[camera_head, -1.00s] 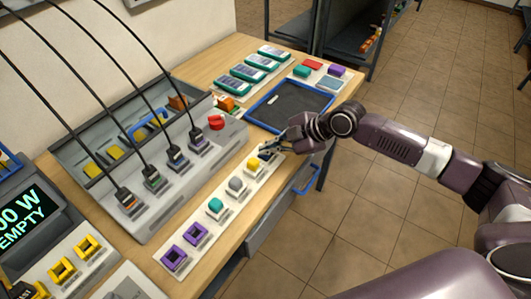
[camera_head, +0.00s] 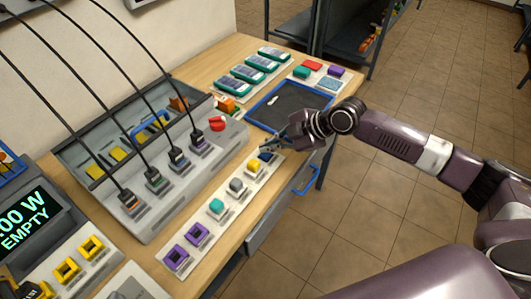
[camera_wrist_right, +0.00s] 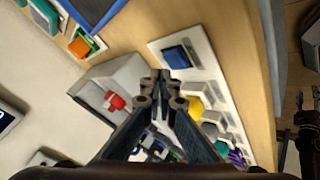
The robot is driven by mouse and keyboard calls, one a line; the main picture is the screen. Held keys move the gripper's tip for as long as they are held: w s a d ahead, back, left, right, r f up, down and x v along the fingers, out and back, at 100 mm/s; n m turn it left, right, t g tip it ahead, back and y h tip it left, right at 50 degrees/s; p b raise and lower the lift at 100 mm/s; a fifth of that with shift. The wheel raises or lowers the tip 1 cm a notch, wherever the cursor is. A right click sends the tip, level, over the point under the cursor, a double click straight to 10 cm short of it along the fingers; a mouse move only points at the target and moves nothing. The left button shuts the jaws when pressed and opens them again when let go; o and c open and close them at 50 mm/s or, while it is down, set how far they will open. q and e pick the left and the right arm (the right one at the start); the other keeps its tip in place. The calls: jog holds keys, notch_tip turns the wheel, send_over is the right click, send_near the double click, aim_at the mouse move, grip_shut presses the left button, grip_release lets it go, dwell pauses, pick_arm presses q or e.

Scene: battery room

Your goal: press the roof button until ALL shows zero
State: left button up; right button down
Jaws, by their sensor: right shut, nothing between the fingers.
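A white strip (camera_head: 171,261) on the bench carries a row of buttons: two purple (camera_head: 197,234), one teal (camera_head: 216,206), one grey (camera_head: 236,186), one yellow (camera_head: 254,167) and one blue at the far end. I cannot read which is the roof button. My right gripper (camera_head: 270,148) is shut and empty, close to the blue end of the strip. In the right wrist view its fingertips (camera_wrist_right: 161,86) are together, beside the blue button (camera_wrist_right: 177,57) and the yellow button (camera_wrist_right: 195,107); contact cannot be told. A display (camera_head: 22,222) at the left reads "00 W EMPTY", cut off.
A grey console (camera_head: 150,222) with several cabled plugs and a red knob (camera_head: 217,124) stands behind the strip. A blue-rimmed tray (camera_head: 247,115) lies beyond my right gripper. A drawer with a blue handle (camera_head: 306,180) is below the bench edge.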

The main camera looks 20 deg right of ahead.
aim_at(268, 155)
notch_tip(268, 155, up, 5)
jog(key=p, duration=0.3)
jog(key=shift+p, duration=0.3)
jog(key=shift+f, duration=0.1)
jog(key=shift+d, duration=0.1)
dwell(0.4)
